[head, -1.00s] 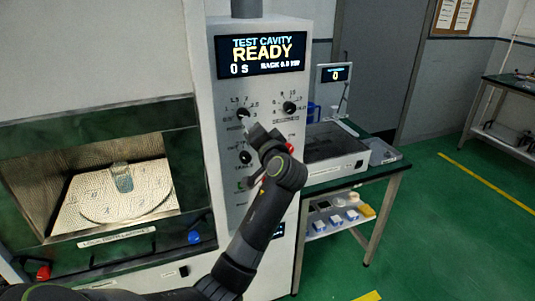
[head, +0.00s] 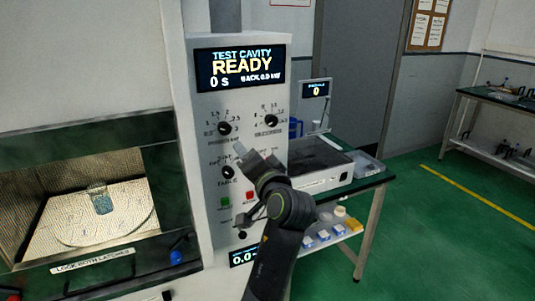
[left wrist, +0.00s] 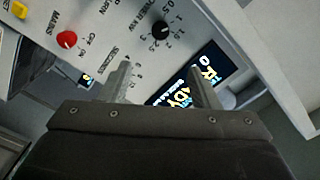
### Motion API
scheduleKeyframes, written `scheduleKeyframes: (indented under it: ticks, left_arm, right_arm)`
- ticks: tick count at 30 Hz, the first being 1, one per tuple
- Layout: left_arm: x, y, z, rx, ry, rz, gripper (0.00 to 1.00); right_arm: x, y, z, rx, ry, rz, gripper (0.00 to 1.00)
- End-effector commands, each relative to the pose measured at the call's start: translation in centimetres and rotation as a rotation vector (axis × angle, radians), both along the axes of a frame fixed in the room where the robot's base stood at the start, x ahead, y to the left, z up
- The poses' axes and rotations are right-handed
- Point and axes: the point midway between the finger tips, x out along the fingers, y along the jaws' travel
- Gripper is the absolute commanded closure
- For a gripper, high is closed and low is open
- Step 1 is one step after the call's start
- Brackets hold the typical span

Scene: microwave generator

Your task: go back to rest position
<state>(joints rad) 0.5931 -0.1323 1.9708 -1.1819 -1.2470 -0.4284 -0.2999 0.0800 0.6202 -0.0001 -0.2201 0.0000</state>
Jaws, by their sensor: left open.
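My left gripper (head: 246,153) is open in front of the control panel (head: 203,145), below the upper left black dial (head: 225,128). Its fingers also show in the left wrist view (left wrist: 160,78), apart, with nothing visible between them. A black dial (left wrist: 160,30) and part of the lit display (left wrist: 205,72) lie beyond the fingers there. Whether the fingertips touch the panel cannot be told; they look apart from the dial. My right gripper is out of view.
The open cavity (head: 168,190) at left holds a beaker (head: 101,203) on a round plate (head: 135,215). The display (head: 240,68) reads READY, 0 s. A table with a grey device (head: 312,166) stands at right. Green floor (head: 430,240) is free farther right.

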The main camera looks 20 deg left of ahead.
Motion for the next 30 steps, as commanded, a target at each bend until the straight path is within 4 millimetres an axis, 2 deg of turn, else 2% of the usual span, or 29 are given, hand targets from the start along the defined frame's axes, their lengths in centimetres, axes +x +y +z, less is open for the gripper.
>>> scheduleKeyframes:
  ticks: [5, 7, 8, 11, 14, 15, 17, 18, 20, 21, 23, 24, 26, 27, 30]
  left_arm:
    - [0.1, 0.0, -0.2, 0.001, 0.003, -0.003, 0.44]
    - [0.6, -0.1, -1.2, 0.003, 0.022, -0.016, 0.44]
    - [1.0, -0.1, -1.9, 0.004, 0.037, -0.026, 0.44]
    - [2.9, -0.5, -6.4, 0.004, 0.111, -0.089, 0.44]
    - [4.8, -1.0, -13.3, -0.019, 0.215, -0.175, 0.44]
    - [5.2, -1.2, -16.4, -0.036, 0.257, -0.209, 0.44]
    - [5.4, -1.5, -21.1, -0.069, 0.317, -0.257, 0.44]
    - [5.3, -1.6, -24.2, -0.096, 0.355, -0.286, 0.44]
    - [4.7, -1.7, -28.8, -0.141, 0.409, -0.321, 0.44]
    - [4.1, -1.8, -31.9, -0.173, 0.444, -0.343, 0.44]
    - [2.8, -1.8, -36.3, -0.225, 0.493, -0.368, 0.44]
    - [1.7, -1.9, -39.2, -0.264, 0.525, -0.383, 0.44]
    - [-0.3, -1.9, -43.4, -0.325, 0.568, -0.398, 0.44]
    - [-1.8, -1.8, -46.1, -0.365, 0.597, -0.404, 0.44]
    - [-6.2, -1.7, -52.5, -0.477, 0.661, -0.405, 0.44]
  right_arm:
    - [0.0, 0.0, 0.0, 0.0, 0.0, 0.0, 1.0]
    - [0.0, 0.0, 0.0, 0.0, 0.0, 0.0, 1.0]
    - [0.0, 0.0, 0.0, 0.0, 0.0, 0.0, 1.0]
    - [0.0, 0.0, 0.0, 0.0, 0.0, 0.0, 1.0]
    - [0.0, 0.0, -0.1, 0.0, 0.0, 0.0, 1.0]
    - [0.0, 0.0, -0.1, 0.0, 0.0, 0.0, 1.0]
    - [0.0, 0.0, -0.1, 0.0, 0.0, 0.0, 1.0]
    - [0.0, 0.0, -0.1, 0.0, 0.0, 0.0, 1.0]
    - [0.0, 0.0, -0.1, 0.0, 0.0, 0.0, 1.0]
    - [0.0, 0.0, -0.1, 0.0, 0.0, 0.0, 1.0]
    - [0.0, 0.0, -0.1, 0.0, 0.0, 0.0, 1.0]
    - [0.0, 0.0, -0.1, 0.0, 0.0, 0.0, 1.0]
    - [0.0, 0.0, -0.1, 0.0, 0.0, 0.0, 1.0]
    - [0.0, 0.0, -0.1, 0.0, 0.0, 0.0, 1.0]
    - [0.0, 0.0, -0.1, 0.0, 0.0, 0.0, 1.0]
